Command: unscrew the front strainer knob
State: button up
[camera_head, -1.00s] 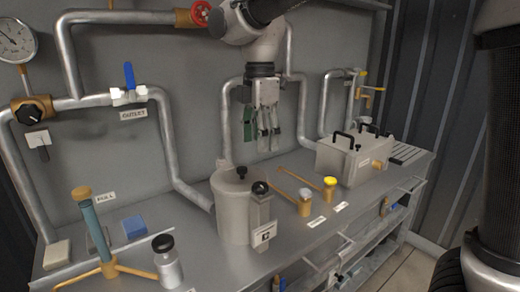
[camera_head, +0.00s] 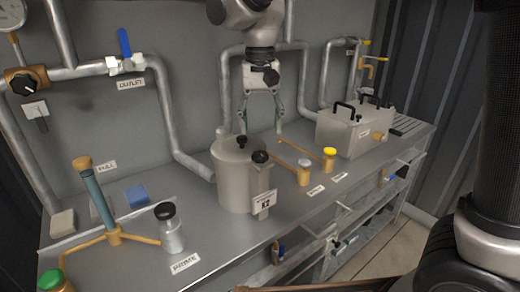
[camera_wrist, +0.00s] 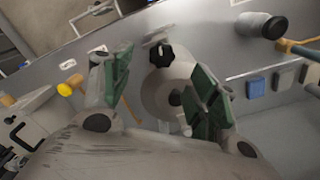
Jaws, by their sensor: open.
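The strainer (camera_head: 236,180) is a grey cylinder standing on the bench. Its front knob (camera_head: 260,157) is black and sits on top of a square block at the strainer's right front side. A smaller black knob (camera_head: 241,141) sits on its lid. In the wrist view, the front knob (camera_wrist: 161,55) is lobed and shows between my fingers, with the lid knob (camera_wrist: 175,99) below it. My gripper (camera_head: 264,125) points down with its green-padded fingers spread and empty. It appears above the strainer, touching neither knob. The wrist view also shows both fingers (camera_wrist: 160,72).
Two brass valves with a white cap (camera_head: 304,172) and a yellow cap (camera_head: 329,159) stand right of the strainer. A grey box with black handles (camera_head: 343,132) is farther right. A black-capped bottle (camera_head: 169,229) stands front left. Pipes run along the back wall.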

aim_at(260, 154)
jog(key=m, duration=0.6)
jog(key=shift+f+m, duration=0.15)
jog(key=shift+m, duration=0.25)
jog(key=m, duration=0.5)
jog(key=shift+w+a, duration=0.1)
jog(key=shift+w, duration=0.05)
jog(key=shift+f+m, duration=0.15)
jog(key=shift+m, duration=0.35)
notch_tip(260, 154, down, 8)
jog(key=shift+r, duration=0.2)
jog(key=c, duration=1)
